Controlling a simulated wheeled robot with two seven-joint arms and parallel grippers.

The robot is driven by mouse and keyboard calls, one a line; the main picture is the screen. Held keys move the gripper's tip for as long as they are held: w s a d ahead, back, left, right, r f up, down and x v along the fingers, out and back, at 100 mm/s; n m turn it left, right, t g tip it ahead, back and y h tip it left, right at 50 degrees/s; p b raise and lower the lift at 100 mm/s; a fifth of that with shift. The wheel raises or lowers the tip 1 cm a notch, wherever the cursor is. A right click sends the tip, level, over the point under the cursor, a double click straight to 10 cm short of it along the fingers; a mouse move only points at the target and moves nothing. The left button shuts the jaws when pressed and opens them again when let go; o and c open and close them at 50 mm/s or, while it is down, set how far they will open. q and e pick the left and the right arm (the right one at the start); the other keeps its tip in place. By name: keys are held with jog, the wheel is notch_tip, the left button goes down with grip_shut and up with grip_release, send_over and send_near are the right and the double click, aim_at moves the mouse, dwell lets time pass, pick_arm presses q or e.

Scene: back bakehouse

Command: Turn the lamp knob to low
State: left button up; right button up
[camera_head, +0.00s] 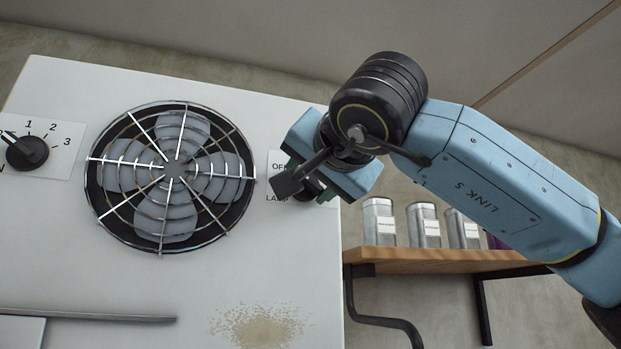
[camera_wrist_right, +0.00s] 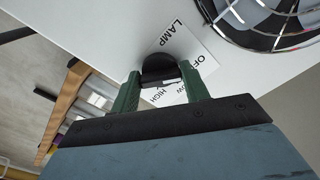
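The lamp knob (camera_wrist_right: 160,70) is black and sits on a white label plate (camera_wrist_right: 208,62) with the words LAMP, OFF, LOW and HIGH. LOW and HIGH are partly covered by my right gripper (camera_wrist_right: 160,68). Its two green fingers stand on either side of the knob and appear to meet its sides. In the head view my right gripper (camera_head: 300,180) covers most of the knob and plate at the panel's right edge. My left gripper is out of view.
A round fan with a wire guard (camera_head: 172,177) lies left of the plate. A second black knob (camera_head: 27,152), numbered 1 to 3, is at far left. A wooden shelf (camera_head: 440,262) with several metal tins stands lower right. Brown crumbs (camera_head: 258,328) lie on the white panel (camera_head: 215,275).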

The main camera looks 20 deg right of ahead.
jog(key=c, duration=0.3)
jog(key=shift+c, duration=0.2)
jog(key=m+b, duration=0.2)
jog(key=m, duration=0.1)
jog(key=shift+f+m, duration=0.1)
jog(key=shift+m, duration=0.2)
jog(key=m+b, duration=0.1)
jog(key=m, duration=0.2)
jog(key=shift+m+b, duration=0.3)
jog(key=shift+b, duration=0.1)
jog(key=shift+m+b, duration=0.55)
jog(key=shift+m, duration=1.15)
jog(key=shift+r, duration=0.2)
jog(key=o, duration=1)
